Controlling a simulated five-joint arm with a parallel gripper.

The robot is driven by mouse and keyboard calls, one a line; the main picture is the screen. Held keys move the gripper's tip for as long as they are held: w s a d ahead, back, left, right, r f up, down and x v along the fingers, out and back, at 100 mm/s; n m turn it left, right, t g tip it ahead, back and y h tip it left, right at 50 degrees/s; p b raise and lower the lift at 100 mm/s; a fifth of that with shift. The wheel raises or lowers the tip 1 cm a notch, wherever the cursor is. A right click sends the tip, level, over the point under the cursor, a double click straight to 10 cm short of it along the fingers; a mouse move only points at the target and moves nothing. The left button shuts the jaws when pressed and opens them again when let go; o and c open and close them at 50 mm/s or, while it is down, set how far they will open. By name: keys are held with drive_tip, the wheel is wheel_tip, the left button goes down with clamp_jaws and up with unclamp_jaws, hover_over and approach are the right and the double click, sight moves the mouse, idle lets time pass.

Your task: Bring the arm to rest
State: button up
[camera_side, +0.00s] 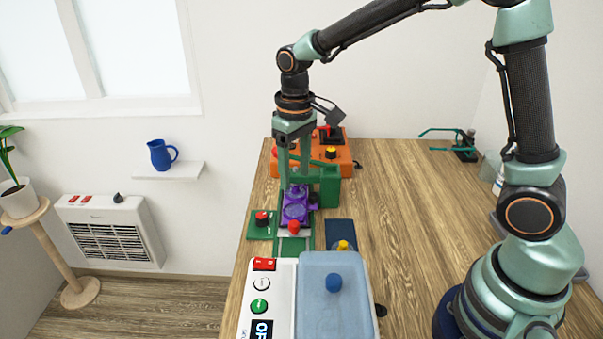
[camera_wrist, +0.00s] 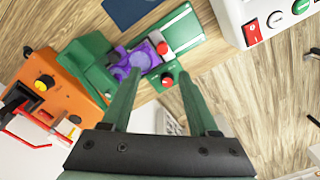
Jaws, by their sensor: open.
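My gripper (camera_side: 294,186) points down above the green machine (camera_side: 329,186) on the wooden table. Its two green fingers are apart with nothing held between them; they show in the wrist view (camera_wrist: 160,76) too. A purple part (camera_side: 296,213) with a round recess lies on the green machine, just below the fingertips. In the wrist view the left fingertip overlaps the purple part (camera_wrist: 142,57); whether they touch I cannot tell. A red knob (camera_side: 293,228) is at the front edge of the purple part.
An orange machine (camera_side: 345,165) stands behind. A green box with a red button (camera_side: 262,218) is to the left. A white control box (camera_side: 251,310) and blue-lidded tray (camera_side: 348,308) are in front. A dark blue mat (camera_side: 340,229) lies to the right. The table's right middle (camera_side: 410,200) is clear.

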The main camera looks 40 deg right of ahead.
drive_tip(key=s+d+r+m+t, duration=0.1)
drive_tip(key=s+d+r+t, duration=0.4)
drive_tip(key=s+r, duration=0.4)
drive_tip(key=s, duration=0.3)
drive_tip(key=shift+s+d+r, duration=0.2)
drive_tip(key=shift+s+d, duration=0.15)
drive_tip(key=shift+o, duration=0.3)
idle(0.7)
